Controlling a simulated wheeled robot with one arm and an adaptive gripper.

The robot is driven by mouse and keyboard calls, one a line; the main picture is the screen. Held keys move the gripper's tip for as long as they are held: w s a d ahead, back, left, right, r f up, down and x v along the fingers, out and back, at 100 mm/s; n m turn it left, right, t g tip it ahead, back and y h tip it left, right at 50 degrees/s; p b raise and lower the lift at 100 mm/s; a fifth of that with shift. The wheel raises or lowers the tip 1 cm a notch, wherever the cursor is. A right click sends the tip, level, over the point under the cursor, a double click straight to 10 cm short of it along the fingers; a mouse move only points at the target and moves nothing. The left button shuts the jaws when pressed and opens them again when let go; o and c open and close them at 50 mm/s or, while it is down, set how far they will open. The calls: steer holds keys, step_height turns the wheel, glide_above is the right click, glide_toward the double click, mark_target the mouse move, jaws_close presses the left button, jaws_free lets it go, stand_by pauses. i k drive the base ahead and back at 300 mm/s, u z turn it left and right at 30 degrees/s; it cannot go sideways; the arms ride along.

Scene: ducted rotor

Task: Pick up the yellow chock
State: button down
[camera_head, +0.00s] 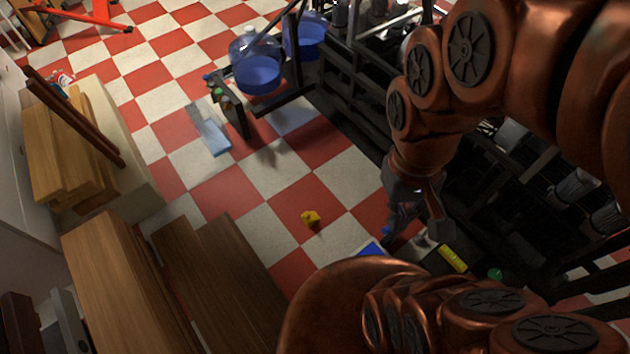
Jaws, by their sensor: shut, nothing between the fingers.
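A small yellow chock (311,217) lies on the red and white checkered floor (277,179) near the middle of the head view. My gripper (410,228) hangs from my copper-coloured arm to the right of the chock, apart from it. The fingers are dark and small in the picture. The gripper is shut and empty. My arm covers much of the right side and the bottom of the view.
A black metal rack (360,105) stands at the right behind my arm. Blue water bottles (257,72) stand at the top. Wooden boards (215,280) lie at the lower left. A yellow item (453,259) and a blue item (371,249) lie near my gripper. The floor around the chock is clear.

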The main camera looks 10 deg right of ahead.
mark_target(310, 219)
steer(key=z, duration=0.05)
steer(key=k, duration=0.5)
steer(key=u, duration=1.15)
steer(key=i, duration=1.05)
steer(key=z, duration=0.2)
